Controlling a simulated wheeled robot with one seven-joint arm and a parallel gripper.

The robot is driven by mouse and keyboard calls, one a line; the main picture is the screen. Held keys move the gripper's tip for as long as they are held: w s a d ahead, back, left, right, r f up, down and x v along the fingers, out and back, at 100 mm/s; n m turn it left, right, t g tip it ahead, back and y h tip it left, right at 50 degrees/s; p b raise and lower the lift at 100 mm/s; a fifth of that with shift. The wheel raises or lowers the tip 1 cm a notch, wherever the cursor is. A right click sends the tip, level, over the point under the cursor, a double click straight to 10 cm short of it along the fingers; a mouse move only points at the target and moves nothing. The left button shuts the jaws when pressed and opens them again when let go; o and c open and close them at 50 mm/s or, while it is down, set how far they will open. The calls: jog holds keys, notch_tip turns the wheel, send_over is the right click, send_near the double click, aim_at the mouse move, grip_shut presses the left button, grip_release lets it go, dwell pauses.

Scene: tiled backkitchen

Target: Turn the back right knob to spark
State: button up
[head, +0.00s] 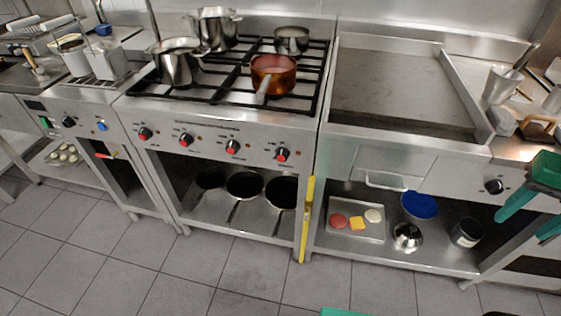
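The gas stove (230,128) has a row of black knobs with red on its front panel: a far-left knob (145,134), a second knob (187,140), a third knob (232,147) and a far-right knob (283,154). Which one serves the back right burner cannot be told from markings at this size, and no flame or spark shows. A small pot (291,42) stands on the back right burner. My green gripper (519,229) is at the right edge, partly cut off, its fingers apart and empty. It is well right of the stove knobs, in front of the griddle unit.
A copper pan (273,78) with its handle forward and two steel pots (176,66) stand on the stove. Pans lie on the shelf below. A yellow upright strip (306,220) is by the stove's right leg. The griddle unit (400,150) has its own knob (494,186).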

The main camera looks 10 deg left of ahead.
jog(key=w+a+f+n+t, duration=0.2)
jog(key=w+a+f, duration=0.2)
jog(key=w+a, duration=0.75)
jog(key=w+a+f+t+h, duration=0.3)
jog(key=w+a+f+h, duration=0.2)
jog(key=w+a+f, duration=0.55)
jog(key=n+t+y, duration=0.4)
jog(key=t+y, duration=0.1)
jog(key=t, duration=0.7)
send_near(280, 160)
jog(key=w, duration=0.8)
jog(key=shift+w+d+r, duration=0.2)
jog(key=shift+w+r, duration=0.1)
jog(key=shift+w, duration=0.1)
jog(key=c, duration=1)
